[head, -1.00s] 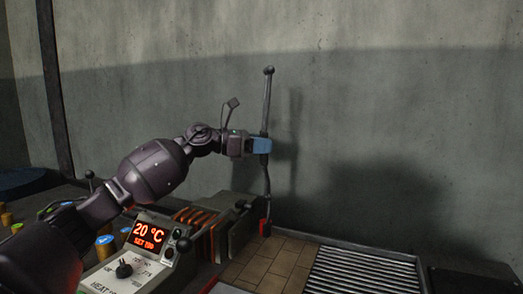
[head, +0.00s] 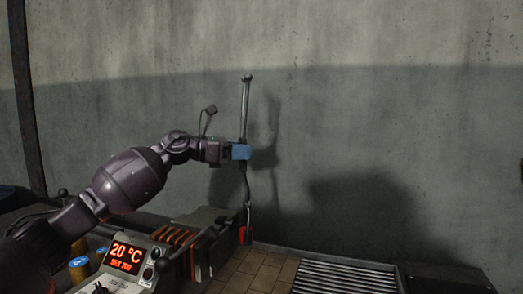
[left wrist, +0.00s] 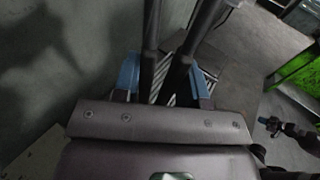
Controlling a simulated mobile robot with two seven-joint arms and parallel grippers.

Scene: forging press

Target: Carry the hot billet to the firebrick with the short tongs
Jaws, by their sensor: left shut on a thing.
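My left gripper (head: 241,152) is shut on the tongs (head: 245,110), which hang upright. In the left wrist view my blue fingers (left wrist: 160,82) stand either side of the dark tong handles (left wrist: 151,50). A small red block (head: 246,235), apparently the hot billet, is at the tongs' lower end; how the tips grip it is too small to tell. Tan brick tiles (head: 262,272), perhaps the firebrick, lie just below it. I cannot tell the gap between them. What looks like my right gripper (left wrist: 270,124) shows small and dark in the left wrist view.
A slatted metal grate (head: 345,273) lies right of the tiles. The concrete wall (head: 380,110) is behind. A green object (left wrist: 295,68) shows in the left wrist view.

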